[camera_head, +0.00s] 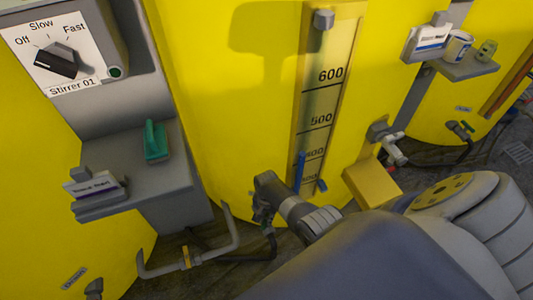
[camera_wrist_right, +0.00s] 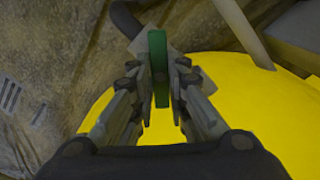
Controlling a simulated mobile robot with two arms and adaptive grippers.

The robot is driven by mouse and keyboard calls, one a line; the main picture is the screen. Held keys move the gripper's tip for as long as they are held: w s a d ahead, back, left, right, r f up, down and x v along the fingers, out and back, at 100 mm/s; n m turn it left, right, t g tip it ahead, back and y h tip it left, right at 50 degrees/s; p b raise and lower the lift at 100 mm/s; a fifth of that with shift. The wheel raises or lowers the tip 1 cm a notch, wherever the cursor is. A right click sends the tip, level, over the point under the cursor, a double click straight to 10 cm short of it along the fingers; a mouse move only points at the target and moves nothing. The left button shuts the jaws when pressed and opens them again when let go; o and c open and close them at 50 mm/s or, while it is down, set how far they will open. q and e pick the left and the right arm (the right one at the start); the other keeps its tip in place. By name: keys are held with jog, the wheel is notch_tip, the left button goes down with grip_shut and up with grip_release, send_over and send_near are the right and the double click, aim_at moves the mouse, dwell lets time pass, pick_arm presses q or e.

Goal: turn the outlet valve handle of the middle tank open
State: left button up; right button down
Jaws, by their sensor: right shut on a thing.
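The middle yellow tank (camera_head: 225,95) carries a level scale (camera_head: 325,90) with numbers. My right gripper (camera_head: 262,210) reaches in low at the front of this tank, above a grey pipe (camera_head: 234,232). In the right wrist view, a green valve handle (camera_wrist_right: 158,70) stands between the two fingers of my right gripper (camera_wrist_right: 160,85), which is shut on it. The yellow tank wall (camera_wrist_right: 245,90) shows close by there. In the head view the gripper hides the handle and most of the valve. My left gripper is out of view.
A grey shelf (camera_head: 165,178) with a teal object (camera_head: 155,140) juts out at the left, below a stirrer dial panel (camera_head: 58,55). A yellow box (camera_head: 371,182) sits beside my arm.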

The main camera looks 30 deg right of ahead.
jog(key=n, duration=0.3)
jog(key=shift+n, duration=0.4)
jog(key=n+p, duration=0.1)
jog(key=n, duration=0.2)
jog(key=shift+n, duration=0.4)
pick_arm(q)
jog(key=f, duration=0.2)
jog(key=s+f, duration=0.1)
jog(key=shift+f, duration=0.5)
pick_arm(e)
jog(key=shift+n, duration=0.4)
jog(key=c, duration=1.6)
grip_release()
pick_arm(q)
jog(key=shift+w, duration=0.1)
pick_arm(e)
jog(key=shift+o, duration=0.2)
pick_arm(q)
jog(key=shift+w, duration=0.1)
pick_arm(e)
jog(key=shift+r, duration=0.1)
